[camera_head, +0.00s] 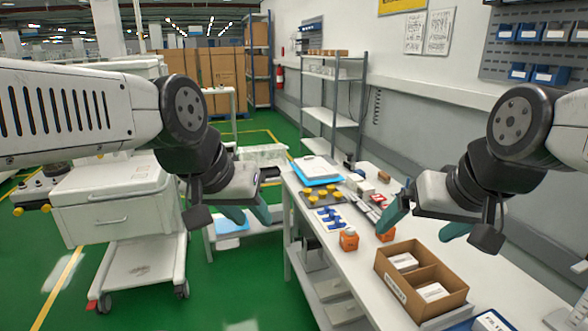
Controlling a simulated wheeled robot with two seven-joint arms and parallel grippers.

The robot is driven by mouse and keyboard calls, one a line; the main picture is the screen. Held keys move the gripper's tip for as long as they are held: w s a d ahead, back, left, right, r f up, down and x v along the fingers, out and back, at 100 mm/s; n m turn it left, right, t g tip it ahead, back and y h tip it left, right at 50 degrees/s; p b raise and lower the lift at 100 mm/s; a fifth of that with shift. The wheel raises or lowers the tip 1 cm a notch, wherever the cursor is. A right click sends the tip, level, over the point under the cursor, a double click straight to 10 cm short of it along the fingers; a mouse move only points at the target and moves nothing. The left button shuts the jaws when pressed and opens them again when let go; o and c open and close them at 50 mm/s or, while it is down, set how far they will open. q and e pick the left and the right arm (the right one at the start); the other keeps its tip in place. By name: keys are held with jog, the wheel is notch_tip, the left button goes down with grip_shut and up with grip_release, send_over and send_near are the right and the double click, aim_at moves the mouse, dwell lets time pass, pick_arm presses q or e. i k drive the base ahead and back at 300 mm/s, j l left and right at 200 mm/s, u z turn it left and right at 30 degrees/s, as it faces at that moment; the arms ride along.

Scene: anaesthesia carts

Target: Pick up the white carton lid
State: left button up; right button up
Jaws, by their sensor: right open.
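An open brown cardboard box (391,287) with a divider stands on the white workbench. A white carton (403,262) lies in its rear compartment and another white carton (433,292) in its front compartment. I cannot tell which of these is the white carton lid. My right gripper (424,224) is open and empty above the bench, behind and above the cardboard box, with its teal fingers apart. My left gripper (251,217) is off the bench's left edge, over the aisle, and holds nothing visible. Its finger gap is seen too obliquely to judge.
Two orange containers (349,239) stand behind the box. A tray with yellow parts (322,196), blue parts (331,218) and a blue folder (318,172) lie further back. A white drawer cart (113,200) stands left. A blue-edged labelled item (491,321) lies in front.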

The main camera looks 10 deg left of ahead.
aim_at(311, 167)
jog(key=u, duration=0.1)
jog(key=i+j+z, duration=0.15)
jog(key=i+j, duration=0.6)
jog(key=i, duration=0.15)
jog(key=i+j+z, duration=0.2)
jog(key=i+j, duration=0.6)
jog(key=i+j+z, duration=0.15)
jog(key=i+j, duration=0.75)
jog(key=j, duration=0.1)
